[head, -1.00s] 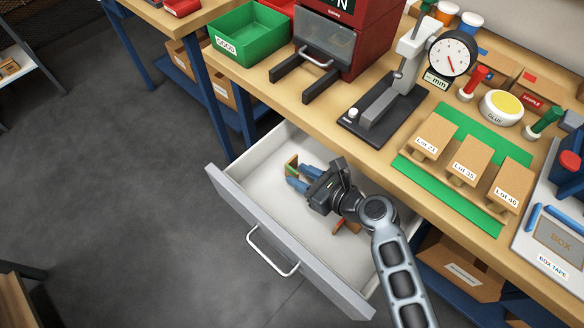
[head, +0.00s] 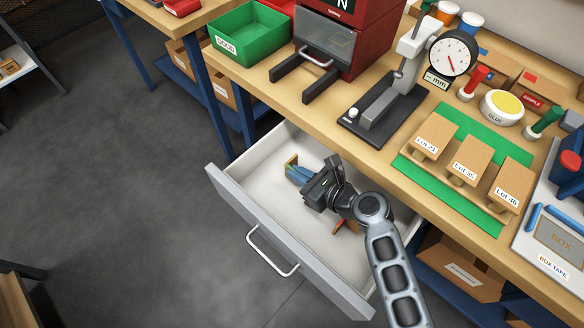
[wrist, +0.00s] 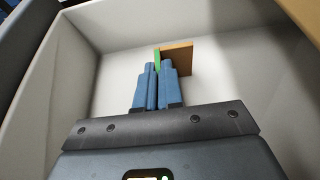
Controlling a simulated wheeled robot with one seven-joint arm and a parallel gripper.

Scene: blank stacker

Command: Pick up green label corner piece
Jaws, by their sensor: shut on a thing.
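The green label corner piece is a brown angled piece with a green face; in the wrist view (wrist: 177,57) it stands at the fingertips, its green side between the blue fingers. In the head view the corner piece (head: 291,161) shows at the left end of the open drawer. My gripper (head: 297,174) reaches down into the drawer, and it also shows in the wrist view (wrist: 158,68). Its two blue fingers are close together, shut on the piece. The fingers hide part of the green face.
The open white drawer (head: 268,165) surrounds my gripper, with its grey front toward the lower left. Another brownish-red piece (head: 346,226) lies in it, partly under my arm. The workbench edge (head: 330,135) runs above the drawer's back.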

